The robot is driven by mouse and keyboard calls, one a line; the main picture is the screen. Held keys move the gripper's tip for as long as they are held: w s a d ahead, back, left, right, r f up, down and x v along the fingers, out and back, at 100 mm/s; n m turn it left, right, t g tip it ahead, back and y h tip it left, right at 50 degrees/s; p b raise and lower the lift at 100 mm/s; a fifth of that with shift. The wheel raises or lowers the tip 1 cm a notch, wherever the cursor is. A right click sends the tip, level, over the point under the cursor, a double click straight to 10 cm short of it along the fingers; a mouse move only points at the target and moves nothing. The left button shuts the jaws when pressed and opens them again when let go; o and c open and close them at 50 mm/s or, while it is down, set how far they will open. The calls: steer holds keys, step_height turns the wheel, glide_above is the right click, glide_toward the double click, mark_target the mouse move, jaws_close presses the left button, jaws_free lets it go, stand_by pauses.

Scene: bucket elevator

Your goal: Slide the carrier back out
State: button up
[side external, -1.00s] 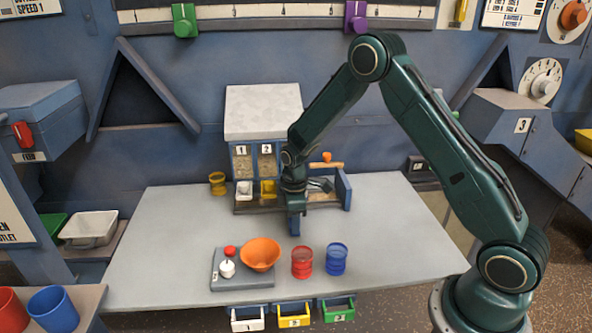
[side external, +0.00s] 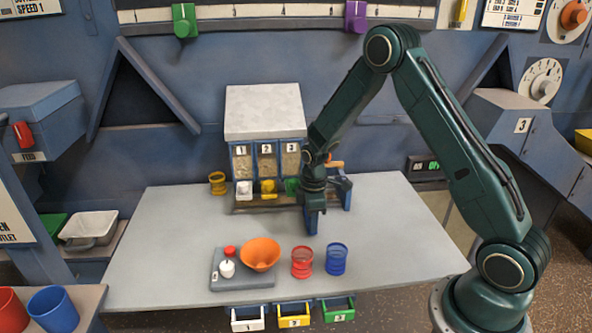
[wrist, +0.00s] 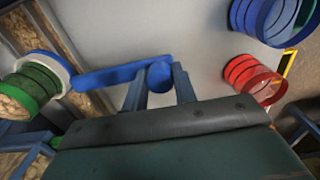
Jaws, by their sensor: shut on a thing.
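My gripper (side external: 313,222) is shut on the blue knob (wrist: 159,76) of the carrier. The knob sits between the two fingers in the wrist view. A flat blue arm (wrist: 105,76) runs left from the knob to a pale ring around a green-banded cup (wrist: 38,78). Pale grain (wrist: 14,104) shows at the cup's open end. In the side view my gripper is low at the front edge of the brown track (side external: 262,208), right of the bins. My arm hides the carrier and the cup there.
The hopper (side external: 266,160) with numbered bins stands behind the track. A red cup (side external: 302,262) and a blue cup (side external: 337,259) stand in front of my gripper. An orange bowl (side external: 260,254) rests on a small scale. The table's left side is clear.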

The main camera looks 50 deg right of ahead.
steer(key=shift+s+d, duration=1.55)
steer(key=shift+d, duration=0.1)
steer(key=shift+a, duration=0.1)
stand_by(0.3)
steer(key=o, duration=0.7)
steer(key=shift+o, duration=0.2)
steer(key=shift+r, duration=0.15)
steer(key=shift+r, duration=2.85)
steer(key=shift+r, duration=0.1)
steer(key=shift+r, duration=2.9)
